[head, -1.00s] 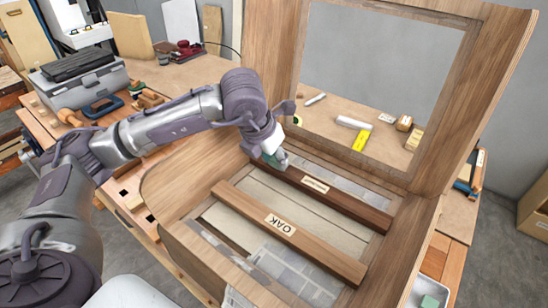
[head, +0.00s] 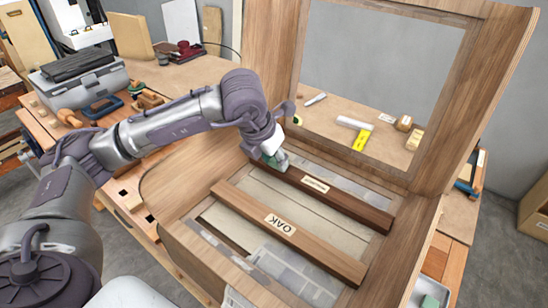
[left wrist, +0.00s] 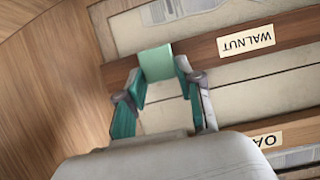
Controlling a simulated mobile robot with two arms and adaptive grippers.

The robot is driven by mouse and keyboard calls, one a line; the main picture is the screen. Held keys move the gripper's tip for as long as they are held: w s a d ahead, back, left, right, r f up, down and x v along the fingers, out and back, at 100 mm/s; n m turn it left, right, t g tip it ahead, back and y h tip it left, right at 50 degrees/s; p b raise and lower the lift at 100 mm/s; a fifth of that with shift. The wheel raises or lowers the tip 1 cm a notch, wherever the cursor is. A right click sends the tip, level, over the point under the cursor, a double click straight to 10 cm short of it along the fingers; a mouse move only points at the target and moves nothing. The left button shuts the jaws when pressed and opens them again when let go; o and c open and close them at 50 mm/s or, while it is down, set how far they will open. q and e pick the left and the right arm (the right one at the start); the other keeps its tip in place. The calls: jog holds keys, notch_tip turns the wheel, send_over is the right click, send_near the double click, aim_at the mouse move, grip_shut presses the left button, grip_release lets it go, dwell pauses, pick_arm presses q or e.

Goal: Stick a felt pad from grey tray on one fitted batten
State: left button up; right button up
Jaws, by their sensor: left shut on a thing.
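My left gripper (head: 277,161) is shut on a light green felt pad (left wrist: 156,63), at the left end of the dark walnut batten (head: 345,207). In the left wrist view the pad sits between the fingertips (left wrist: 157,75) and overlaps the batten (left wrist: 205,52); I cannot tell whether it touches. The lighter oak batten (head: 325,256) lies nearer, roughly parallel. Both battens span the wooden case. The grey tray (head: 418,296) is partly in view at the lower right, with a green piece (head: 430,302) in it. My right gripper is not in view.
The wooden case's raised framed lid (head: 482,75) stands behind the battens. A yellow item (head: 361,140) and several small blocks lie on the bench behind. A grey toolbox (head: 85,82) stands at the left. Pale panels show between the battens.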

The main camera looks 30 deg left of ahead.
pick_arm(q)
jog(key=shift+f, duration=0.2)
jog(key=o, duration=0.9)
jog(key=shift+o, duration=0.2)
jog(key=shift+r, duration=0.1)
notch_tip(320, 180, up, 7)
jog(key=p, duration=0.3)
